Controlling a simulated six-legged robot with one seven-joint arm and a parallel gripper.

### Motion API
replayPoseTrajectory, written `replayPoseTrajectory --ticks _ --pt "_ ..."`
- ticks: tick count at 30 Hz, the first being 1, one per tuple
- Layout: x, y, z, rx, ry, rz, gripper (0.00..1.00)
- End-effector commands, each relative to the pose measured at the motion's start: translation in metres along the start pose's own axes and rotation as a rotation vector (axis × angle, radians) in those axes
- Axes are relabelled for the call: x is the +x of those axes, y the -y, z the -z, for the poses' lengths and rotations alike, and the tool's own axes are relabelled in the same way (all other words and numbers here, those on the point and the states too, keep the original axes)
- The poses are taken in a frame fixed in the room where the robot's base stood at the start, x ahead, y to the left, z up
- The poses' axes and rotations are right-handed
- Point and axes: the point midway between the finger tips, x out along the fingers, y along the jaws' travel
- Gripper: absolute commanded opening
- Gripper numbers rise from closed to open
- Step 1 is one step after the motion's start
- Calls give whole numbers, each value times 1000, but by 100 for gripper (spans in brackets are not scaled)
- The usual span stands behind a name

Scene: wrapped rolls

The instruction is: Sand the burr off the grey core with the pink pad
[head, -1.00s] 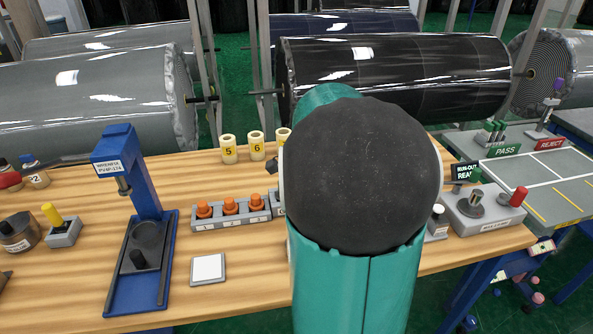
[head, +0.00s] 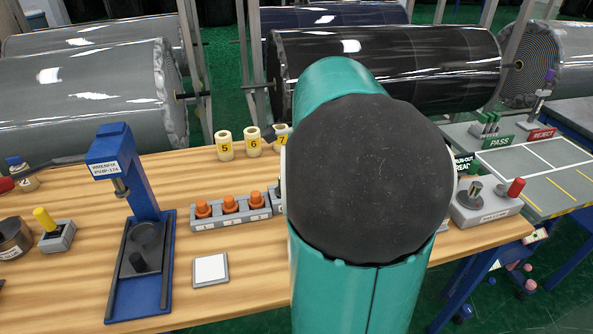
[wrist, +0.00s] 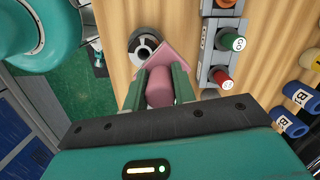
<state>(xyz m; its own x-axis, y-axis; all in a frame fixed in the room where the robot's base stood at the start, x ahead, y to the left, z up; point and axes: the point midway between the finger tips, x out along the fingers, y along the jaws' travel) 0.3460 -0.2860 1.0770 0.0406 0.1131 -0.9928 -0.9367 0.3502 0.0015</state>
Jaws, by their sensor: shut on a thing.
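In the wrist view my gripper (wrist: 158,88) is shut on the pink pad's rounded handle. The pad's flat pink plate (wrist: 176,58) reaches out beyond the green fingertips. A round grey piece with a pale ring and dark centre, which looks like the grey core (wrist: 138,36), is just beyond the plate, near the bench edge. The plate's corner overlaps its near edge in this view; I cannot tell whether they touch. I cannot make out the burr. In the head view my arm hides the gripper, pad and core.
In the head view a blue press (head: 140,210), a white square plate (head: 210,269) and a run-out reader (head: 486,203) stand on the wooden bench (head: 250,300).

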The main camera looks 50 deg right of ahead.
Motion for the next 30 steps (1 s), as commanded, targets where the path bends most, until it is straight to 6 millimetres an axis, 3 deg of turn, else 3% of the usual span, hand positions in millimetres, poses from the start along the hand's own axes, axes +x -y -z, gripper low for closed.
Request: replayPoseTrajectory --ticks 9,30 --pt "-22 -1 4 -4 -1 0 0" --pt "-22 -1 5 -4 -1 0 0"
